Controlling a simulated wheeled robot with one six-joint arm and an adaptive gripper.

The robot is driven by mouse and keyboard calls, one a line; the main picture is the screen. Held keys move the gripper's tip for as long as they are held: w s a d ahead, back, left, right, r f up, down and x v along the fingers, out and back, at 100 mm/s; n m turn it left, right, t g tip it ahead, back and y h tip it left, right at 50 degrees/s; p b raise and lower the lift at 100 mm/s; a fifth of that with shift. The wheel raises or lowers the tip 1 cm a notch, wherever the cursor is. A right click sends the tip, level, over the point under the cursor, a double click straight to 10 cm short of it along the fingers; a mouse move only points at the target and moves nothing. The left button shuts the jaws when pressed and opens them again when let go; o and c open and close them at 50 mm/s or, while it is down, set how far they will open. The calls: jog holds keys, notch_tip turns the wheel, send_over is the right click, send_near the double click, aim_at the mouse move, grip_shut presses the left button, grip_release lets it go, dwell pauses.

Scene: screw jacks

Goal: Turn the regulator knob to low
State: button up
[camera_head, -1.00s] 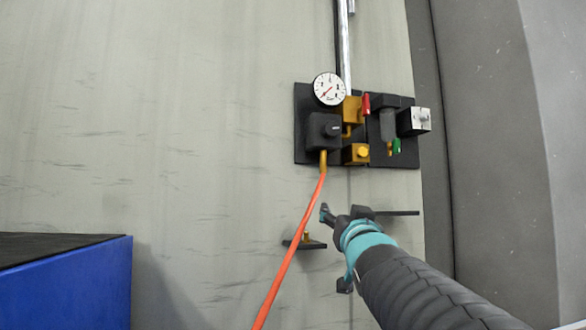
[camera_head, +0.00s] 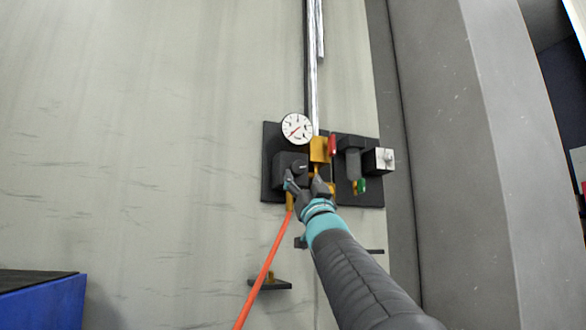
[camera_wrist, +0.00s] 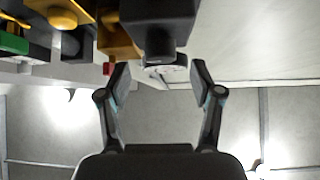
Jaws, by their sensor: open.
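The regulator is a dark block (camera_head: 281,163) on a black wall plate (camera_head: 268,141). Its dark knob (camera_head: 299,168) has a pale mark, but I cannot read its setting. A round white gauge (camera_head: 297,128) with a red needle sits just above. My gripper (camera_head: 305,182) is open at the front of the block, partly covering it. In the wrist view the dark block (camera_wrist: 158,12) is at the top, with the darker knob (camera_wrist: 160,42) protruding towards the space between my open fingers (camera_wrist: 160,75). The fingers stand apart on either side, seemingly not touching the knob.
Right of the regulator are brass fittings (camera_head: 319,148), a red handle (camera_head: 332,145), a green part (camera_head: 360,186) and a grey box (camera_head: 378,160). An orange hose (camera_head: 262,275) hangs below. A small ledge (camera_head: 270,284) and a blue box (camera_head: 40,302) are lower left.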

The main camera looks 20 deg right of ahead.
aim_at(299, 171)
jog(key=shift+p+x, duration=0.7)
jog(key=shift+x, duration=1.65)
jog(key=shift+c, duration=0.2)
jog(key=c, duration=1.1)
